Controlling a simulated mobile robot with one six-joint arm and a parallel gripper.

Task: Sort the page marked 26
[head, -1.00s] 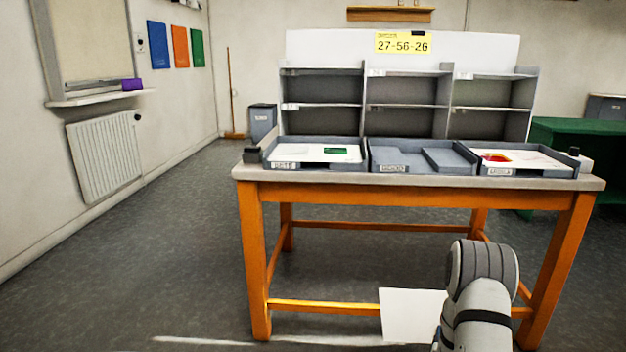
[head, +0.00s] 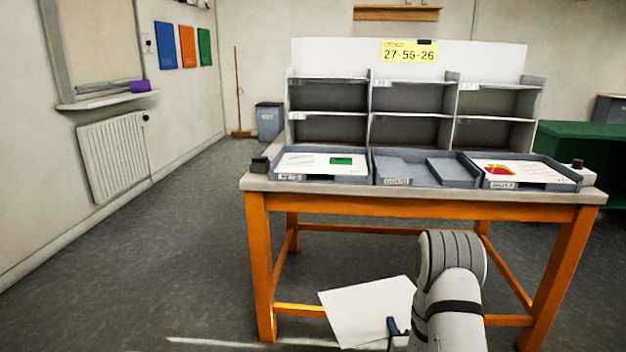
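A white page (head: 362,308) is low in front of the table, and no mark can be read on the side I see. My gripper (head: 393,328) is mostly hidden behind my arm; one dark blue finger shows at the page's lower right edge, and the page appears pinched there. A yellow card (head: 409,51) reading 27-56-26 is on the white board above the rack. The grey rack (head: 410,116) has six compartments, which look empty. On the table, the left tray (head: 290,178) holds a page with a green patch. The middle tray (head: 400,170) looks empty. The right tray (head: 530,184) holds a page with a red-yellow picture.
The trays and rack stand on a grey-topped table (head: 440,198) with orange legs. A grey bin (head: 269,122) and broom (head: 236,100) stand behind left. A green cabinet (head: 580,150) stands at right. The floor at left is clear.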

